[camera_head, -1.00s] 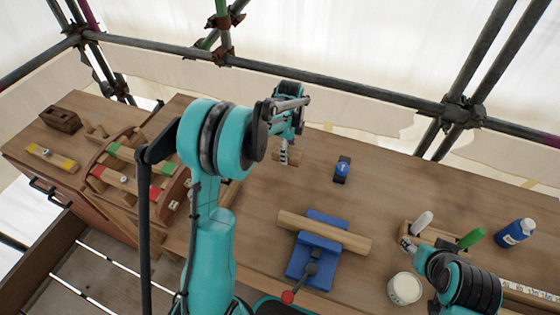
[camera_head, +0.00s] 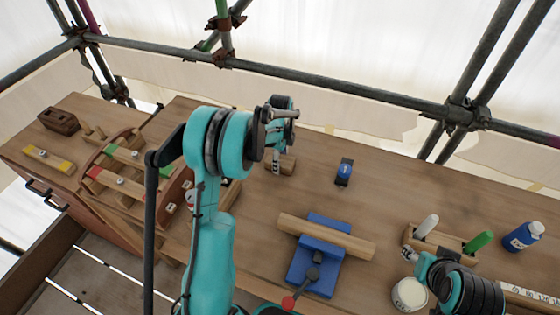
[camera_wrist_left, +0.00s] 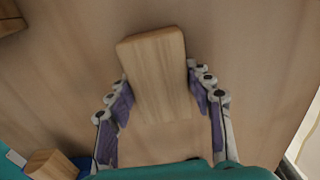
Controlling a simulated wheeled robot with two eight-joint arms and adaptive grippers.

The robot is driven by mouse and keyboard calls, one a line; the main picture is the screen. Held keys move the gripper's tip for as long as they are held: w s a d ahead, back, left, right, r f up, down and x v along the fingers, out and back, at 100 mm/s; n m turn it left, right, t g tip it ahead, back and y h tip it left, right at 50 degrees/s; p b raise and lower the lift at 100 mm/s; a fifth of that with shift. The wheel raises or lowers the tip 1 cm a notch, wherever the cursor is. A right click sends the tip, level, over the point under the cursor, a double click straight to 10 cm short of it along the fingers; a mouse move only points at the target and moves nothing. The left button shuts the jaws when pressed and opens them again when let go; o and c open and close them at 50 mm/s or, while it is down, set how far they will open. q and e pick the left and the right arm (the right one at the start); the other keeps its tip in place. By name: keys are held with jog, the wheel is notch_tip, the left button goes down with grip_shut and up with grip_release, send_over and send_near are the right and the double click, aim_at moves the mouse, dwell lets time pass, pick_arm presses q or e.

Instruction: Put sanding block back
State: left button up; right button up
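A plain wooden block, which I take for the sanding block (camera_head: 287,165), is at my left gripper (camera_head: 276,162) over the left middle of the bench. In the left wrist view the block (camera_wrist_left: 158,75) lies between the two fingers, and their purple pads sit against its sides. The left gripper looks shut on it. I cannot tell whether the block touches the bench top. My right gripper (camera_head: 408,253) is low at the right, beside a small wooden holder; its fingers are too small to read.
A blue vise (camera_head: 318,260) clamps a wooden bar at the centre. A small blue tool (camera_head: 344,171) lies behind it. A wooden holder (camera_head: 447,240), white tub (camera_head: 409,294) and blue bottle (camera_head: 523,236) stand right. A curved rack (camera_head: 122,172) stands left.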

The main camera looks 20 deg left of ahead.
pick_arm(q)
jog(key=o, duration=0.4)
jog(key=shift+r, duration=0.1)
jog(key=shift+r+p, duration=0.35)
jog(key=shift+r, duration=0.05)
notch_tip(320, 180, up, 11)
jog(key=p, duration=0.3)
jog(key=s+d+r+n+t, duration=0.4)
jog(key=s+d+r+n, duration=0.35)
jog(key=s+r, duration=0.35)
jog(key=s+d+f+n+t, duration=0.1)
jog(key=s+n, duration=0.2)
jog(key=s, duration=0.1)
jog(key=s+d+f+n+t, duration=0.1)
jog(key=s+n, duration=0.2)
jog(key=s, duration=0.1)
jog(key=s+d+f+n+t, duration=0.1)
jog(key=s+n, duration=0.3)
jog(key=s, duration=0.1)
jog(key=shift+s+d+f, duration=0.1)
jog(key=shift+d+f, duration=0.1)
